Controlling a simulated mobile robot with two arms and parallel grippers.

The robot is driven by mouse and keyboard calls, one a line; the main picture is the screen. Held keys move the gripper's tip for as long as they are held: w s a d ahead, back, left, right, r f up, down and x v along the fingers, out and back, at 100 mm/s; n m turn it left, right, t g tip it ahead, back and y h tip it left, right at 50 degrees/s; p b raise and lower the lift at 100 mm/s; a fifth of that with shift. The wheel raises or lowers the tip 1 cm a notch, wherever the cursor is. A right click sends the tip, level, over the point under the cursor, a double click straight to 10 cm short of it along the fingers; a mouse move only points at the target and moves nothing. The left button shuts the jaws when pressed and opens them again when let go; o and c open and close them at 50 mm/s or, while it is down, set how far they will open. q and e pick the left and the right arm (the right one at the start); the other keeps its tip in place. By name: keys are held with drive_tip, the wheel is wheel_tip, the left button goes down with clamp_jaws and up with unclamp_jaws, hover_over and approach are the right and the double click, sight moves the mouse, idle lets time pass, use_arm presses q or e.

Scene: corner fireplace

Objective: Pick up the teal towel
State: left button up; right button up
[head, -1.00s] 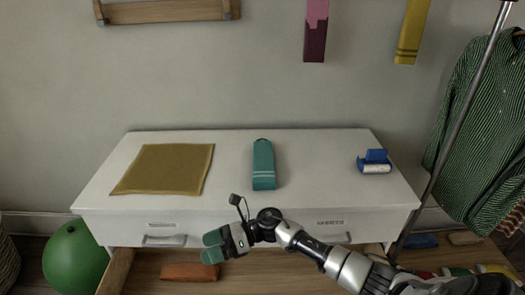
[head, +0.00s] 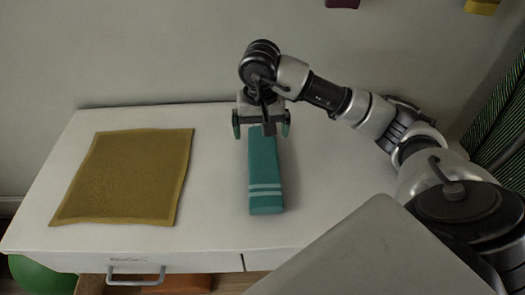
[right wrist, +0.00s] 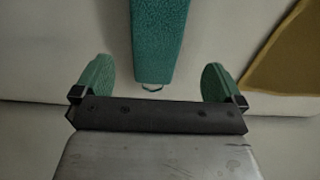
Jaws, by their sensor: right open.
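The teal towel (head: 264,175) lies folded in a long strip on the white dresser top, with pale stripes near its front end. It also shows in the right wrist view (right wrist: 160,40), with a small loop at its near end. My right gripper (head: 261,130) is open above the towel's far end. Its two green fingertips stand on either side of the towel's width, and nothing is between them that I can see held. In the right wrist view the gripper (right wrist: 158,82) is apart from most of the towel. My left gripper is not in view.
A mustard cloth (head: 125,175) lies flat on the dresser top (head: 222,215) left of the towel. The wall (head: 170,50) rises behind the dresser. A drawer handle (head: 137,276) is at the front. A green ball (head: 40,276) sits on the floor at lower left.

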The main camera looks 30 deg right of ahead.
sight(263, 154)
drive_tip(key=f, duration=0.3)
drive_tip(key=shift+s+a+f, duration=0.15)
drive_tip(key=shift+s+f, duration=0.1)
drive_tip(key=shift+f, duration=0.05)
drive_tip(key=shift+d+f+p, duration=0.2)
drive_tip(key=shift+f+p, duration=0.05)
drive_tip(key=shift+f, duration=1.15)
drive_tip(key=shift+d+f+p, duration=0.15)
drive_tip(key=shift+f+p, duration=0.05)
drive_tip(key=shift+f, duration=1.2)
drive_tip(key=c, duration=0.9)
drive_tip(key=shift+r, duration=0.1)
